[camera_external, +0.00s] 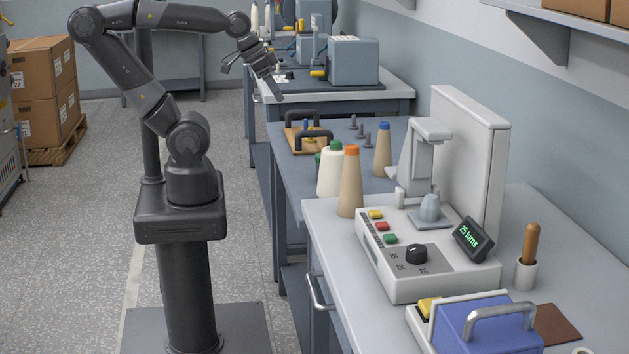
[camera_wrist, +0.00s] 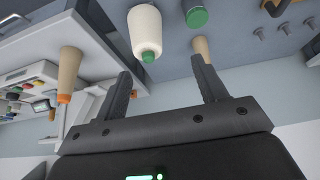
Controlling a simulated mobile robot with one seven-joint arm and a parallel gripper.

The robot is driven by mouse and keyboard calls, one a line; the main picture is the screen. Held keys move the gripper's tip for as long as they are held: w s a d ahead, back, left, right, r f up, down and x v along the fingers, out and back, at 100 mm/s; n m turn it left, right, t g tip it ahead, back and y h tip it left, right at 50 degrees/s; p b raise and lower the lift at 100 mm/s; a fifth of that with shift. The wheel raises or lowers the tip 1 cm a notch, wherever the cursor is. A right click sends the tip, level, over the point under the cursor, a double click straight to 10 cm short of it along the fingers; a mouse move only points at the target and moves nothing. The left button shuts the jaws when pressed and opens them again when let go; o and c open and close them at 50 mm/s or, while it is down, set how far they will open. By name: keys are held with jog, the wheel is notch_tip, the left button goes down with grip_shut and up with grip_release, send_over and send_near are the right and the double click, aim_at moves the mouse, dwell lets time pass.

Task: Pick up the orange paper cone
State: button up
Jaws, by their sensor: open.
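The orange paper cone (camera_external: 349,187) is a tan cone with an orange top. It stands upright near the left edge of the bench in the external view, just right of a white cone with a green top (camera_external: 330,171). In the wrist view the orange-topped cone (camera_wrist: 69,72) is at the left, outside my fingers, and the white cone (camera_wrist: 145,28) is at the top middle. My gripper (camera_external: 252,78) is open and empty, raised well away from the cones, farther back. Its two fingers (camera_wrist: 161,68) show in the wrist view.
A winding machine (camera_external: 426,255) stands close to the orange cone's right. A wooden board with dark handles (camera_external: 306,138) and several grey pegs (camera_external: 361,130) are behind. Open floor lies left of the benches.

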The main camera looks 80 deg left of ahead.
jog(key=shift+c, duration=0.3)
jog(key=t, duration=0.1)
send_near(356, 160)
jog(key=a, duration=0.2)
jog(key=x, duration=0.4)
jog(key=shift+w+f, duration=0.25)
jog(key=shift+x, duration=3.05)
jog(key=shift+d, duration=0.1)
jog(key=c, duration=1.3)
